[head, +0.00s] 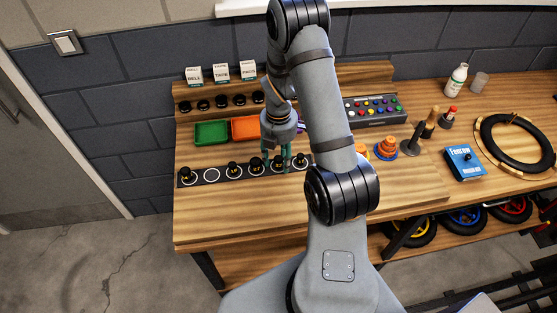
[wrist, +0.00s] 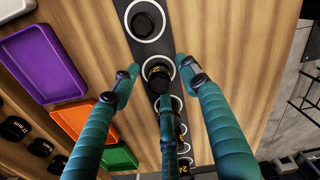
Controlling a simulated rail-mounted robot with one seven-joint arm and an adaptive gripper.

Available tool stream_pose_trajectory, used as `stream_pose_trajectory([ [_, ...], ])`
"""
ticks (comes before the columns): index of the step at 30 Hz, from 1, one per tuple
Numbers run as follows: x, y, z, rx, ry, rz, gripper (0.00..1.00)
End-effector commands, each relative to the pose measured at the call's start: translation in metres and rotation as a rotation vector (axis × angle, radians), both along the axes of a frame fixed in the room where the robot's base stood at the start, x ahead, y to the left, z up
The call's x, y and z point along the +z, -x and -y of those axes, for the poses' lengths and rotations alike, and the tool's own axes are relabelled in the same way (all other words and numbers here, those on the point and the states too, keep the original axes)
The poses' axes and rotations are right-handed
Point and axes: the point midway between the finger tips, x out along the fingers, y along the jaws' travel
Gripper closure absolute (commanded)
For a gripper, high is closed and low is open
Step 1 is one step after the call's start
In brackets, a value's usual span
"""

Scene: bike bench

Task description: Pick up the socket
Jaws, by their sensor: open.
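Several black sockets with yellow markings stand in white rings along a dark strip on the bench. My gripper (head: 276,156) is over the right part of this row in the head view. In the wrist view, my gripper (wrist: 158,72) has its teal fingers spread, open and empty. One socket (wrist: 158,80) lies between the fingertips in that view, with a finger partly in front of its near side. Contact cannot be told. Another socket (wrist: 143,22) sits in its ring beyond the fingertips. The other sockets are partly hidden behind the middle finger.
Behind the row are a green tray (head: 212,133), an orange tray (head: 245,129) and a purple tray (wrist: 40,62). A shelf holds black parts and small white boxes (head: 221,72). One ring (head: 211,175) is empty. The bench front is clear.

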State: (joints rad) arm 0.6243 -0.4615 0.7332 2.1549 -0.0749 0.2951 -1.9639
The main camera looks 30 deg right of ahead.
Motion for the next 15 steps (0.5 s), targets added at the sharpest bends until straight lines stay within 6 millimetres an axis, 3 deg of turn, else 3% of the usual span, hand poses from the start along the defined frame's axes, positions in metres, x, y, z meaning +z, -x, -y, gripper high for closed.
stream_pose_trajectory([
  [8,-0.0028,-0.0016,0.0005,0.000,0.001,0.002,0.56],
  [15,-0.0026,-0.0016,0.0005,0.000,0.001,0.002,0.70],
])
